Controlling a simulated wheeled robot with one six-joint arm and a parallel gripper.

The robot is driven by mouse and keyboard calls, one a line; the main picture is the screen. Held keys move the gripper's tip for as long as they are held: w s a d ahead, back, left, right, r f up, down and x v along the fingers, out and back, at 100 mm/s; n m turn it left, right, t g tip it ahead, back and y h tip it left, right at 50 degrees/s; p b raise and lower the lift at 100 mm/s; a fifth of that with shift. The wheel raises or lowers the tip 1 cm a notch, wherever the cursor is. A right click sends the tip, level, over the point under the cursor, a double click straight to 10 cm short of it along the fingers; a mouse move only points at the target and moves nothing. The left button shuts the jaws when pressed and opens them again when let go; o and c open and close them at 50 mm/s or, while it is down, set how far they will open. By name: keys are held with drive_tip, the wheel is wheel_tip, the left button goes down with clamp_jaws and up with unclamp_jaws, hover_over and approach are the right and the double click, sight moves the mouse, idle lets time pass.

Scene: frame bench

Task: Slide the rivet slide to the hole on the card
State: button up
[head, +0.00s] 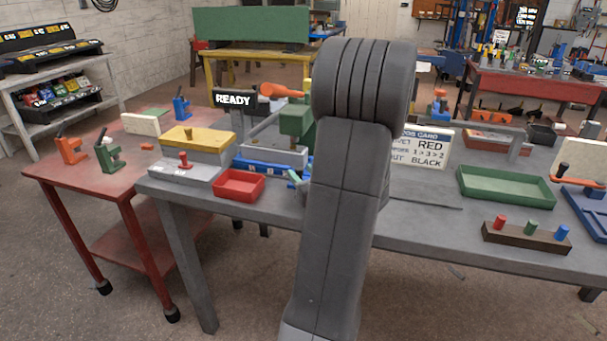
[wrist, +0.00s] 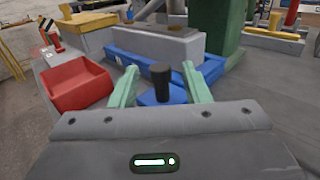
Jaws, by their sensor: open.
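In the wrist view a dark knob (wrist: 160,74) stands on a small blue block (wrist: 158,98), apparently the rivet slide. My gripper (wrist: 160,68) is open, with its pale green fingers on either side of the knob; contact cannot be told. Behind it a long blue rail (wrist: 142,64) with small pale marks runs below a grey block (wrist: 158,45). The rail also shows in the head view (head: 262,165); the knob is hidden there behind my arm. No hole is clearly visible.
A red bin (wrist: 75,88) sits close left of the gripper. A green press (head: 296,120) with an orange handle stands behind the rail. A READY sign (head: 235,98) is at its left. A green tray (head: 505,187) and a block with coloured pegs (head: 525,236) are at right.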

drive_tip(key=shift+c, duration=0.2)
clamp_jaws()
drive_tip(key=shift+s+d, duration=0.3)
drive_tip(key=shift+d, duration=0.65)
drive_tip(key=shift+s+d, duration=0.3)
drive_tip(key=shift+d, duration=0.7)
drive_tip(key=shift+s+d, duration=0.3)
drive_tip(key=shift+d, duration=0.65)
drive_tip(key=shift+o, duration=0.2)
unclamp_jaws()
drive_tip(key=b+v, duration=0.1)
drive_tip(key=v, duration=1.2)
drive_tip(key=shift+s+d, duration=0.1)
drive_tip(key=shift+s, duration=0.3)
